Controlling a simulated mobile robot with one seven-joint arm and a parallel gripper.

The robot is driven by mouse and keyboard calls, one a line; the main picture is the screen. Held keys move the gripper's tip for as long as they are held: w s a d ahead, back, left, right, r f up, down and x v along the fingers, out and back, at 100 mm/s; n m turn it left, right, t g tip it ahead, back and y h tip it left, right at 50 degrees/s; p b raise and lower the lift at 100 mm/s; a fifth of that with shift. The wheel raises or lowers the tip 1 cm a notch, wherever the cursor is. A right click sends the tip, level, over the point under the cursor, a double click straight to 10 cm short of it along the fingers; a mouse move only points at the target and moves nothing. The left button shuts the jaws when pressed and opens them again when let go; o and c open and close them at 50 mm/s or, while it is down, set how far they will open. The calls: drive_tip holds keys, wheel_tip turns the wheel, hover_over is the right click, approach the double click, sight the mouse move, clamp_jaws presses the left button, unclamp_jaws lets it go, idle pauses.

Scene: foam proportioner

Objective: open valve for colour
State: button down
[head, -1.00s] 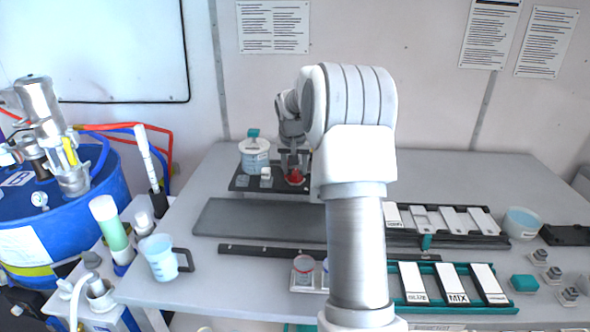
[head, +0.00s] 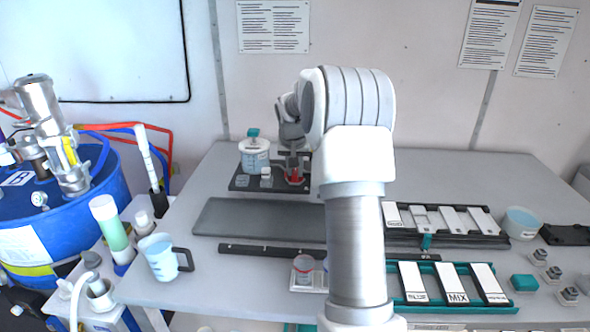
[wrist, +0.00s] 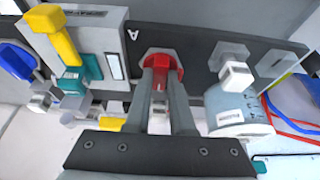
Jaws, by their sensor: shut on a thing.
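A red knob (wrist: 161,66) sits on a dark plate marked "A" in the wrist view. My gripper (wrist: 160,82) is shut on it, with one finger on each side. In the head view the red knob (head: 294,176) shows at the back of the bench, partly hidden by my gripper (head: 293,165). I cannot read a colour label on it, and cannot tell how far it is turned.
A lidded tub of pale blue liquid (head: 254,156) stands left of the knob on the dark plate (head: 240,182). In the wrist view a yellow handle (wrist: 56,36) with teal parts lies to the left. A dark mat (head: 260,219) lies in front.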

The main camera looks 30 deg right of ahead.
drive_tip(key=shift+m, duration=0.4)
drive_tip(key=m, duration=0.1)
drive_tip(key=m+g+h, duration=0.1)
drive_tip(key=shift+w+a+m+b, duration=0.2)
drive_tip(key=shift+m+b, duration=0.1)
drive_tip(key=m+g+p, duration=0.1)
drive_tip(key=m, duration=0.1)
drive_tip(key=m+g+h+p, duration=0.1)
drive_tip(key=m, duration=0.2)
drive_tip(key=shift+w+r+m, duration=0.15)
drive_tip(key=shift+m, duration=0.15)
drive_tip(key=m+p, duration=0.1)
drive_tip(key=m+g+p, duration=0.1)
drive_tip(key=m+p, duration=0.1)
drive_tip(key=m+g+p, duration=0.1)
drive_tip(key=m, duration=0.1)
drive_tip(key=shift+w+r+p, duration=0.1)
drive_tip(key=shift+w+p, duration=0.15)
drive_tip(key=shift+p, duration=0.05)
drive_tip(key=shift+w+d+m+g+y+p, duration=0.1)
drive_tip(key=shift+m+g+y+p, duration=0.2)
drive_tip(key=shift+m+p, duration=0.6)
drive_tip(key=shift+m+g+y+p, duration=0.2)
drive_tip(key=shift+m+g+p, duration=0.2)
drive_tip(key=shift+m+p, duration=0.5)
drive_tip(key=shift+f+m, duration=0.25)
drive_tip(key=shift+m, duration=0.05)
drive_tip(key=c, duration=0.8)
unclamp_jaws()
drive_tip(key=shift+o, duration=0.2)
